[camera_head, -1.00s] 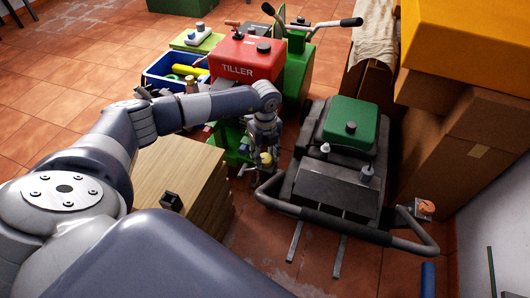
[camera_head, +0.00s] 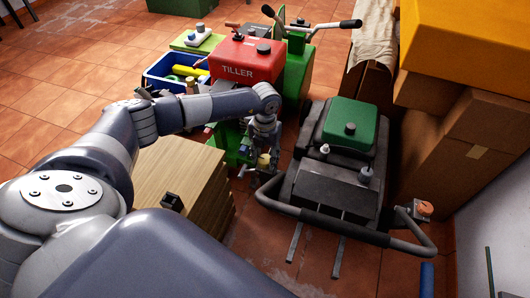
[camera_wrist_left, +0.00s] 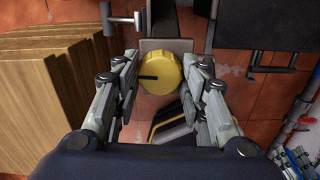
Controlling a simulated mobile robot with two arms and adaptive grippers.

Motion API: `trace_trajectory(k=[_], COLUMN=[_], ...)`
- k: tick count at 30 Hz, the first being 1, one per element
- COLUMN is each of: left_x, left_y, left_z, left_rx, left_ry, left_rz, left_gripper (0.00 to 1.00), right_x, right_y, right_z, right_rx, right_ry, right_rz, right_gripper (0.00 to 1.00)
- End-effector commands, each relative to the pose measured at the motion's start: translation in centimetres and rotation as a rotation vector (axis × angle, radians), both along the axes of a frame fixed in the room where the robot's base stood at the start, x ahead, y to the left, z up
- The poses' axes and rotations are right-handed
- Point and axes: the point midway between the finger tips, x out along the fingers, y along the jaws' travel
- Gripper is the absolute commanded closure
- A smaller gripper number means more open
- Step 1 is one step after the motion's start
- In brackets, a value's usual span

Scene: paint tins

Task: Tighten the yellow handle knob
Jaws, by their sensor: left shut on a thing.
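The yellow handle knob (camera_wrist_left: 160,73) is round with a dark line on its face, and it sits at the end of a grey bar in the left wrist view. My left gripper (camera_wrist_left: 160,88) is shut on the knob, with one finger on each side of it. In the head view the knob (camera_head: 264,161) is a small yellow spot partly hidden by my left gripper (camera_head: 265,155).
A wooden block stack (camera_head: 180,175) stands left of the gripper. A machine with a green tank (camera_head: 350,124) and a black bar handle stands to the right. The red TILLER tank (camera_head: 240,60) is behind. Cardboard boxes (camera_head: 470,150) line the right side.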

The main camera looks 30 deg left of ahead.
Motion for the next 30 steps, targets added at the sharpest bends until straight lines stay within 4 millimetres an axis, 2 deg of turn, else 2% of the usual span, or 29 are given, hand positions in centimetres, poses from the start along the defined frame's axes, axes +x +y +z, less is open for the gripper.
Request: trace_trajectory(k=[6, 15, 30], left_x=[-0.1, -0.1, -0.1], left_y=[0.0, -0.1, -0.1], left_z=[-0.1, -0.1, 0.0], left_rx=[0.000, -0.001, -0.001], left_ry=[0.002, 0.001, 0.002], left_rz=[-0.189, -0.382, -0.481], left_gripper=[0.85, 0.85, 0.85], right_x=[0.1, 0.6, 0.3], right_y=[0.1, 0.1, 0.0], right_z=[0.2, 1.3, 1.6], right_rx=[0.000, 0.003, 0.001], right_ry=[-0.002, -0.013, -0.008], right_rz=[0.000, -0.001, -0.004], right_gripper=[0.45, 0.45, 0.45])
